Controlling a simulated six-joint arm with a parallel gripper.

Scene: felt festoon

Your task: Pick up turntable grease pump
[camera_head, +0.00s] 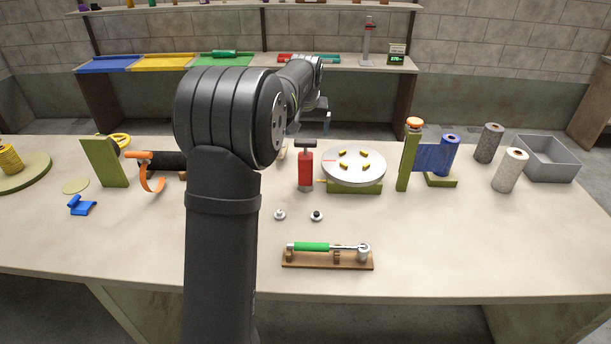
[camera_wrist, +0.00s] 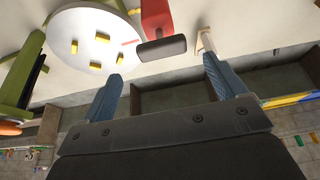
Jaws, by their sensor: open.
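The turntable grease pump (camera_head: 305,170) is a red upright cylinder with a black T-handle, standing on the bench just left of the white turntable disc (camera_head: 353,165). In the wrist view its red body (camera_wrist: 157,18) and black handle (camera_wrist: 162,48) show at the top. The disc, with several yellow blocks on it, also shows there (camera_wrist: 88,50). My gripper (camera_wrist: 161,68) is open and empty. Its two blue fingers lie on either side of the handle in that view, apart from it. In the head view my gripper (camera_head: 318,112) is behind and above the pump, partly hidden by my arm.
Two small round parts (camera_head: 298,215) and a green-handled tool on a wooden rack (camera_head: 328,254) lie in front. An olive post (camera_head: 408,158) and a blue roll (camera_head: 446,155) stand right of the turntable. An orange-handled tool (camera_head: 152,170) lies left. The front right bench is clear.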

